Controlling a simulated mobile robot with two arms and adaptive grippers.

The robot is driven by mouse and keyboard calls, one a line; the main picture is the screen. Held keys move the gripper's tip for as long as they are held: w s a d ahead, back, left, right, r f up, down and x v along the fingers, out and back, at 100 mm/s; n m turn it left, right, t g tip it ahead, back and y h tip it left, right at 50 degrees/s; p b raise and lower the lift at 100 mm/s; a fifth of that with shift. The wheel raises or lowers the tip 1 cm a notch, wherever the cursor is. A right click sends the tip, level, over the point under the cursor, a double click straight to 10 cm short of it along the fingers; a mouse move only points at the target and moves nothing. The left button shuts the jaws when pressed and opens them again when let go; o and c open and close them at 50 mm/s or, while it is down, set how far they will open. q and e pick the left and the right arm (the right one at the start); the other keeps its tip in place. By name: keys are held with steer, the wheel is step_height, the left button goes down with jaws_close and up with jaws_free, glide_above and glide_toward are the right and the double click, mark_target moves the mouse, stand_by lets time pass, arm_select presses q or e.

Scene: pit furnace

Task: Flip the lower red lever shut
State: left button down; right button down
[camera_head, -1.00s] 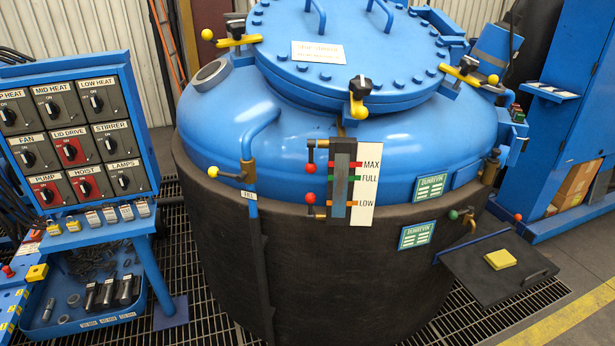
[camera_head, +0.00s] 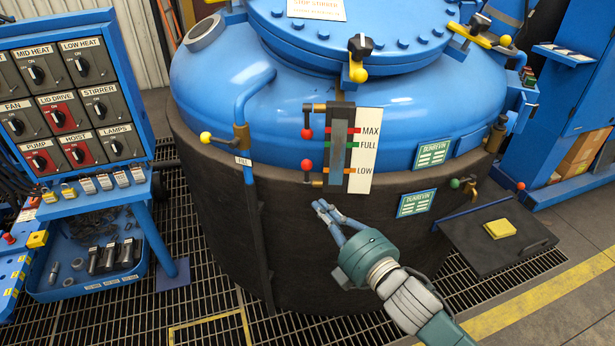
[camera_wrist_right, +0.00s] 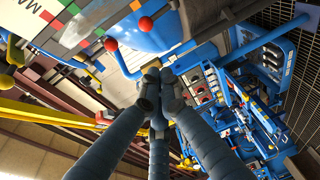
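The lower red lever has a red ball knob (camera_head: 307,165) and sits at the bottom of the level gauge (camera_head: 338,150), beside the LOW mark. Its arm points up from its small brass valve. The upper red lever (camera_head: 307,133) hangs down from the gauge's top valve. My right gripper (camera_head: 319,205) is just below the lower lever, in front of the dark tank wall, and looks apart from it. In the right wrist view its fingers (camera_wrist_right: 162,78) come together with nothing visible between them. Two red knobs show ahead of them there; I cannot tell which is which. My left gripper is out of view.
The blue tank lid (camera_head: 350,30) rises behind the gauge. A yellow-knobbed FILL valve (camera_head: 206,138) and pipe stand left of it. A switch panel (camera_head: 65,95) stands at the left. A dark shelf (camera_head: 470,250) with a yellow block (camera_head: 499,229) juts out at the right.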

mark_target(304, 166)
steer(key=shift+w+d+p+x, duration=0.25)
steer(key=shift+d+x, duration=0.15)
steer(key=shift+x, duration=1.65)
steer(key=shift+w+d+p+x, duration=0.2)
steer(key=shift+d+x, duration=0.25)
steer(key=shift+x, duration=1.6)
steer(key=shift+w+d+p+x, duration=0.25)
steer(key=shift+d+x, duration=0.15)
steer(key=shift+x, duration=1.65)
steer(key=shift+f, duration=0.1)
steer(key=p, duration=0.2)
steer(key=w+r+g+p, duration=0.1)
steer(key=p, duration=0.1)
steer(key=shift+w+d+r+m+h+p, duration=0.15)
steer(key=shift+w+m+h+p, duration=0.15)
steer(key=shift+m+p, duration=0.1)
steer(key=shift+w+d, duration=0.1)
